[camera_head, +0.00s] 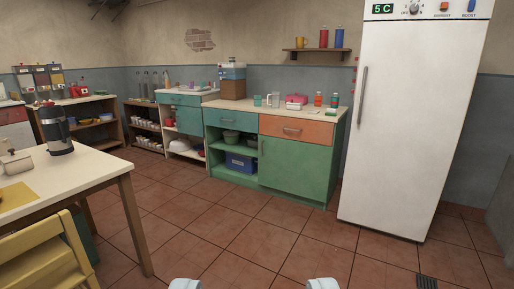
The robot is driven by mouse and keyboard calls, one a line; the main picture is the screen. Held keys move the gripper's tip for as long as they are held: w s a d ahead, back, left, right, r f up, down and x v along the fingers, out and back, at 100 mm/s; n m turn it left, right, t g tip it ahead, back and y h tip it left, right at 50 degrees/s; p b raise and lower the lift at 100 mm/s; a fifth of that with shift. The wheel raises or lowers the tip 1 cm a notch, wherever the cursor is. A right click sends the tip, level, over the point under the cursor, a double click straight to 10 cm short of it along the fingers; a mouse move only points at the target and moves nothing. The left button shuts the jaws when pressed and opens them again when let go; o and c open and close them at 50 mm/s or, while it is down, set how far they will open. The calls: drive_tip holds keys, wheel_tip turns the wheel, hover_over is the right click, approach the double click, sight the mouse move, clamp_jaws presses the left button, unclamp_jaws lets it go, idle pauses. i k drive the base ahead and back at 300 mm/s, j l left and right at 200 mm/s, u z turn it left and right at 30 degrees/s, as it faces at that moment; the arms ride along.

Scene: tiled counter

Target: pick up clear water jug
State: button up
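A small clear vessel with what looks like a handle (273,100), probably the clear water jug, stands upright on the pale counter top (248,110) across the room. A small greenish glass or cup (257,101) stands just left of it. At this distance fine detail is too small to tell. My gripper (254,284) shows at the bottom edge as two pale fingertips set wide apart. It is open, with only floor between the tips, and far from the counter.
A tall white fridge (408,130) stands right of the green cabinet (290,160). The tiled floor (240,225) between is clear. A pink box (296,99) and bottles share the counter.

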sight(275, 95)
drive_tip(key=i, duration=3.55)
drive_tip(key=i+l+u, duration=0.1)
drive_tip(key=i+u, duration=0.15)
drive_tip(key=i, duration=0.3)
drive_tip(key=i+l+u, duration=0.25)
drive_tip(key=i, duration=0.25)
drive_tip(key=j, duration=0.1)
